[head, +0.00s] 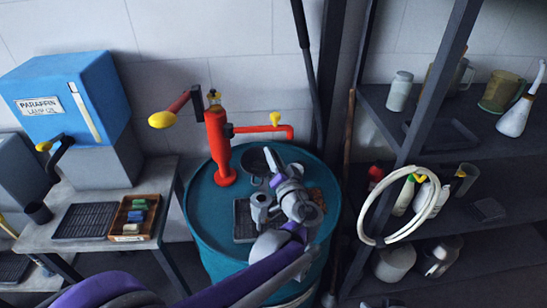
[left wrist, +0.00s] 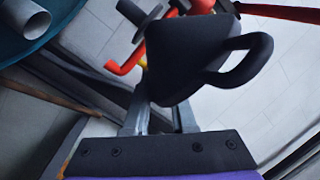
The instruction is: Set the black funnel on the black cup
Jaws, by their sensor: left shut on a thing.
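The black funnel (left wrist: 185,50) is a dark tapered vessel with a loop handle, large in the left wrist view. In the head view it shows above the drum (head: 258,160), with its round open top facing up. My left gripper (head: 275,172) is shut on it; the fingers also show in the left wrist view (left wrist: 163,112). The funnel's lower end is not clear to see. A small black cup (head: 38,212) stands upright on the left bench, well away from the gripper. My right gripper is not in view.
A teal drum (head: 207,230) bears a red pump (head: 217,145) with a side pipe, close to the held funnel. The bench has a blue paraffin tank (head: 65,90), a dark grille (head: 83,220) and a wooden tray (head: 118,228). Shelves with a white hose coil (head: 440,195) stand right.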

